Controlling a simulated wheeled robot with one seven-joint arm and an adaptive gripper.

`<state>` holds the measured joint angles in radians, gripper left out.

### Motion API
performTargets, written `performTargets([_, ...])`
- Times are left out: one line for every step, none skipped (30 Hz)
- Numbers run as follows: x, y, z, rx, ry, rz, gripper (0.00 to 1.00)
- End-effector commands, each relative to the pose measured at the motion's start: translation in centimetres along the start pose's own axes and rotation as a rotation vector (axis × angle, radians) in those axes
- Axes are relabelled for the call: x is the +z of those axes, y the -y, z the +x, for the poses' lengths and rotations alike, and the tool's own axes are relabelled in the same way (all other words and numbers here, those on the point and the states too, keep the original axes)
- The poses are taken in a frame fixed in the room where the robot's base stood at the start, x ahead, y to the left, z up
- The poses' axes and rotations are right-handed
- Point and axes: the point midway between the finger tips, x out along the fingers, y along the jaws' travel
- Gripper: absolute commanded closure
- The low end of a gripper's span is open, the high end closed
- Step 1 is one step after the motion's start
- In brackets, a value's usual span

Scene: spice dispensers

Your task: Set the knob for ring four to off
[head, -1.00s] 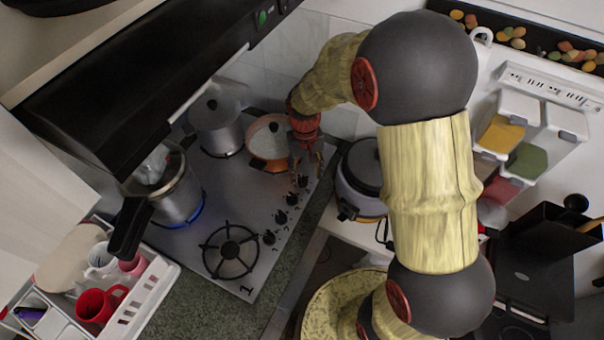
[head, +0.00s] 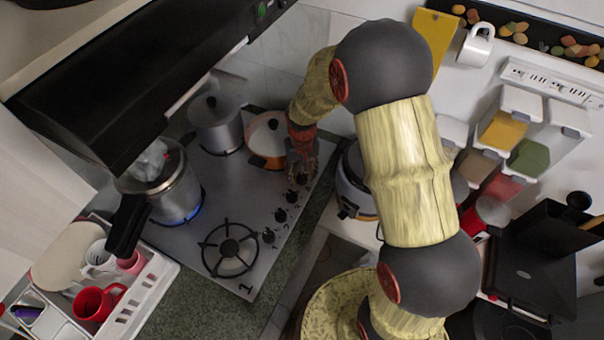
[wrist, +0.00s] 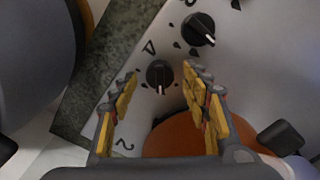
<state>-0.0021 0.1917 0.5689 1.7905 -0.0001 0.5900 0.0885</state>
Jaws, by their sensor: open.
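The black knob (wrist: 158,75) beside a mark that reads like a 4 sits between my open fingers in the wrist view. Its white pointer line points down in that view. The fingers of my gripper (wrist: 163,105) are spread on either side, apart from the knob as far as I can tell. In the head view my gripper (head: 302,172) is over the far end of the knob row and partly covers that knob. A second black knob (wrist: 198,28), beside a mark like a 3, is above right in the wrist view. Its pointer slants down right.
The orange pan (head: 262,162) stands close left of my gripper. A large pot (head: 178,195) has blue flame beneath it. A grey pot (head: 215,125) stands behind. A cooker (head: 351,190) is close on the right. The front burner (head: 230,250) is bare.

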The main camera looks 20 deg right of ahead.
Motion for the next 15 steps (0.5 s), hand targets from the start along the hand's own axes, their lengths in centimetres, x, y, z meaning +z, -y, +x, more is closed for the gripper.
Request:
performTargets([-0.01,0.0,-0.01,0.0,0.0,0.0,0.53])
performTargets([0.0,0.0,-0.02,0.0,0.0,0.0,0.53])
performTargets([0.0,0.0,-0.02,0.0,0.0,0.0,0.53])
performTargets([0.0,0.0,-0.02,0.0,0.0,0.0,0.53])
performTargets([0.01,0.0,-0.03,0.0,0.0,0.0,0.54])
performTargets([0.01,0.0,-0.03,0.0,0.0,0.0,0.57])
performTargets([0.01,0.0,-0.03,0.0,0.0,0.0,0.58])
performTargets([0.01,0.0,-0.03,0.0,0.0,0.0,0.6])
performTargets([0.01,0.0,-0.03,0.0,0.0,0.0,0.62])
performTargets([0.01,0.0,-0.04,0.0,0.0,0.0,0.64])
performTargets([0.01,0.0,-0.04,0.0,0.0,0.0,0.66])
performTargets([0.01,0.0,-0.04,0.0,0.0,0.0,0.68])
performTargets([0.01,0.0,-0.04,0.0,0.0,0.0,0.7])
performTargets([0.01,0.0,-0.04,0.0,0.0,0.0,0.71])
performTargets([0.01,0.0,-0.04,0.0,0.0,0.0,0.74])
